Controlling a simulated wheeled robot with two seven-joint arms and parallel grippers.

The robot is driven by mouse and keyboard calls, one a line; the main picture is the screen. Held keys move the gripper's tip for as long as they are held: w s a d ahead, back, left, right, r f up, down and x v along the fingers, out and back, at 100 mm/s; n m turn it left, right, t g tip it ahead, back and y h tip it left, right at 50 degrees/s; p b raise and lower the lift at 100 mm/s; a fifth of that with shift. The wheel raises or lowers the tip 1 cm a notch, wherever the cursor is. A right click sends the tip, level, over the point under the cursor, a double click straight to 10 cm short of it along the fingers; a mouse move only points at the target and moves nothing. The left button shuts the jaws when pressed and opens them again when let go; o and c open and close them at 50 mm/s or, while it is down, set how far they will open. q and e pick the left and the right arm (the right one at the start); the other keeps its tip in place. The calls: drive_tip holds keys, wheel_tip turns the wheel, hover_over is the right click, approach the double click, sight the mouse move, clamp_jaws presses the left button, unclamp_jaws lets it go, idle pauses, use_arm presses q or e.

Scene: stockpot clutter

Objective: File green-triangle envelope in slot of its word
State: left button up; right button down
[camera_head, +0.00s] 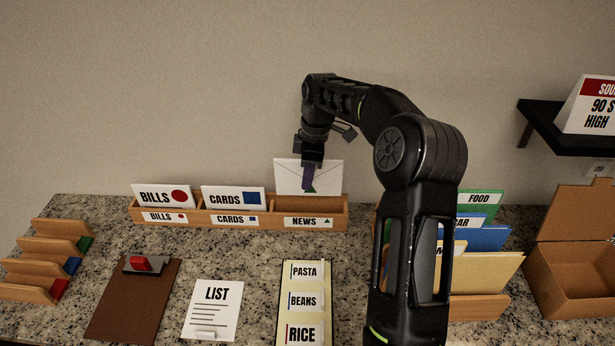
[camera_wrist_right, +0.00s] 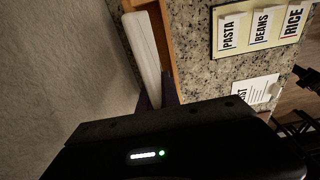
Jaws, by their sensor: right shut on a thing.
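A white envelope (camera_head: 325,175) with a green triangle partly showing stands at the NEWS slot of the wooden sorter (camera_head: 250,222), whose label carries a green triangle. My right gripper (camera_head: 311,178) is shut on the envelope from above and covers part of its face. The envelope's lower edge is behind the sorter's front wall or hidden by it; how deep it sits I cannot tell. In the right wrist view the envelope (camera_wrist_right: 143,55) shows as a pale edge beside the wooden wall. A BILLS envelope (camera_head: 158,196) and a CARDS envelope (camera_head: 230,199) stand in their slots. My left gripper is not in view.
A wooden rack (camera_head: 30,270) is at the left. A clipboard (camera_head: 130,310), a LIST sheet (camera_head: 213,310) and a PASTA, BEANS, RICE card (camera_head: 306,320) lie in front. A folder holder (camera_head: 478,306) and a cardboard box (camera_head: 575,285) are right, below a black shelf (camera_head: 560,138).

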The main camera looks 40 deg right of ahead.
sight(308, 195)
wheel_tip(308, 195, down, 4)
drive_tip(key=b, duration=0.2)
drive_tip(key=shift+b, duration=0.4)
drive_tip(key=shift+f+b, duration=1.3)
drive_tip(key=shift+f, duration=0.95)
drive_tip(key=c, duration=1.5)
unclamp_jaws()
drive_tip(key=shift+w+r+p, duration=0.1)
drive_tip(key=shift+r+p, duration=0.4)
drive_tip(key=shift+r, duration=0.1)
drive_tip(key=shift+r+p, duration=2.15)
drive_tip(key=shift+r, duration=0.8)
